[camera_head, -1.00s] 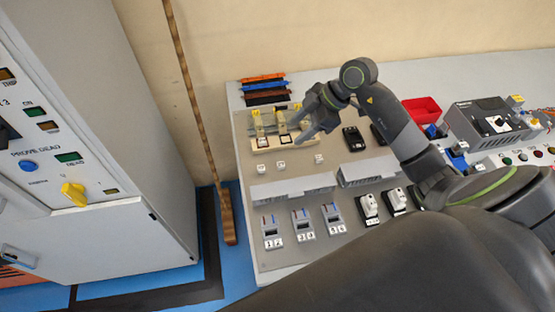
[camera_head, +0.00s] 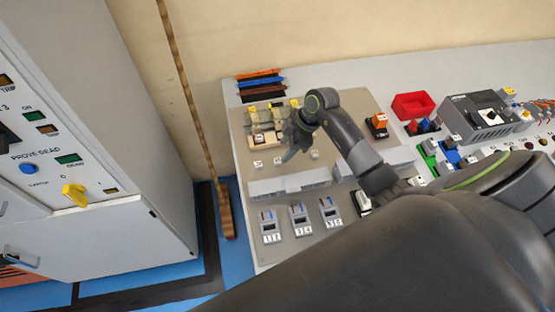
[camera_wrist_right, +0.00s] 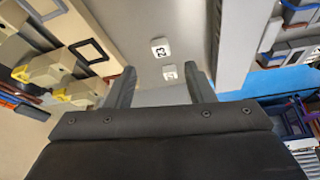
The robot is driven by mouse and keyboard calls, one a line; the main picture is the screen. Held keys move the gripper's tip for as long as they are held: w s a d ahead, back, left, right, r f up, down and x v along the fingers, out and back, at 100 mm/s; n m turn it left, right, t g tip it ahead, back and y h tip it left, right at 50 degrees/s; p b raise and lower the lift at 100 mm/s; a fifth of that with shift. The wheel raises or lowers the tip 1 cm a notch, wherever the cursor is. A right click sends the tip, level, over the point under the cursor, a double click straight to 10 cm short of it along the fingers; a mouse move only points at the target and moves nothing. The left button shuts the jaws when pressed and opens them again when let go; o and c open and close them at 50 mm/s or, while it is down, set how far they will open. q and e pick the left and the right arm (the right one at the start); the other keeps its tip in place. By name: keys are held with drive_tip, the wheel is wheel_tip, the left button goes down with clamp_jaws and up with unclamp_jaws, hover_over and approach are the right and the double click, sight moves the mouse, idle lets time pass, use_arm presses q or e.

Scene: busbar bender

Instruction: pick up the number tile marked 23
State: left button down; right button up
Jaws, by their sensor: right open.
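The white number tile marked 23 (camera_wrist_right: 160,47) lies on the grey board in the right wrist view, beyond my fingertips. A second white tile (camera_wrist_right: 170,71) with an unclear mark lies close to it, between the fingers as seen. My right gripper (camera_wrist_right: 158,80) is open and empty. In the head view, my right gripper (camera_head: 292,150) points down over the board, beside a row of small white tiles (camera_head: 278,160). Their marks are too small to read there, and I cannot tell which is 23. My left gripper is not in view.
A grey trunking strip (camera_head: 290,183) crosses the board in front of the tiles. Holders with yellow parts (camera_head: 277,118) stand behind them. Numbered grey blocks (camera_head: 300,220) stand nearer. A red bin (camera_head: 412,105) is at right, and a grey cabinet (camera_head: 110,170) stands left.

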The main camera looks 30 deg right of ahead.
sight(278, 160)
drive_tip(key=shift+p+x, duration=0.7)
drive_tip(key=shift+x, duration=2)
drive_tip(key=shift+s+d, duration=0.2)
clamp_jaws()
